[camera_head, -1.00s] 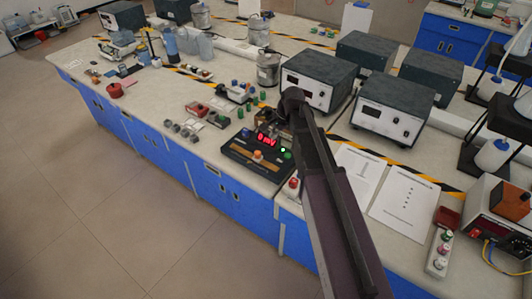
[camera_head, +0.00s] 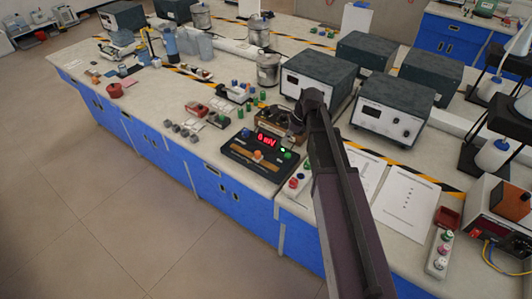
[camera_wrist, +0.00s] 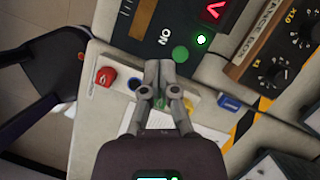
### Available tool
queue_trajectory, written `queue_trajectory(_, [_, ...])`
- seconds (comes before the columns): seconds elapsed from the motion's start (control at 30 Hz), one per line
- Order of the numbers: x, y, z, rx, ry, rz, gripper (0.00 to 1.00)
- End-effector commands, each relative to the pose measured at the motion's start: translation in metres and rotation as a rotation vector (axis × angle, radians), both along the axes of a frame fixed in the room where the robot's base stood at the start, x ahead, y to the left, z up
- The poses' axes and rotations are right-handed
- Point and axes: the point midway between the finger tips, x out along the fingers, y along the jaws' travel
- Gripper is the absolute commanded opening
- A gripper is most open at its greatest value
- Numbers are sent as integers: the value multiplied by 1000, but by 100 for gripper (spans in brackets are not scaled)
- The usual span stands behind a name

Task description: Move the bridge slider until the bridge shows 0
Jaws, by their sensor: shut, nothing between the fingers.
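The bridge is a black box (camera_head: 236,153) with a lit red display (camera_head: 267,139). The display seems to read 0 mV, but the first digit is blurry and could be an 8. In the wrist view only part of the strip (camera_wrist: 143,16) and the display's end (camera_wrist: 212,10) show; the knob is out of view. My gripper (camera_wrist: 158,68) is shut and empty, beside the bridge's green button (camera_wrist: 180,54).
A wooden-framed resistance box with dials (camera_wrist: 272,72) stands behind the bridge. A strip with a red knob (camera_wrist: 105,76) lies to its right. Grey instruments (camera_head: 318,78) stand behind, papers (camera_head: 408,200) lie right. The bench's front edge is close to the bridge.

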Motion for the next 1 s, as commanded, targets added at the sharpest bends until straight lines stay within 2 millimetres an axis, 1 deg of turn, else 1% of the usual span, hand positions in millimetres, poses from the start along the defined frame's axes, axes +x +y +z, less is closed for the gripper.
queue_trajectory(0.27, [0,0,-1,0,-1,2,0])
queue_trajectory(0.47, [1,2,-7,0,-2,2,0])
queue_trajectory(1.0, [4,16,-45,0,-1,4,0])
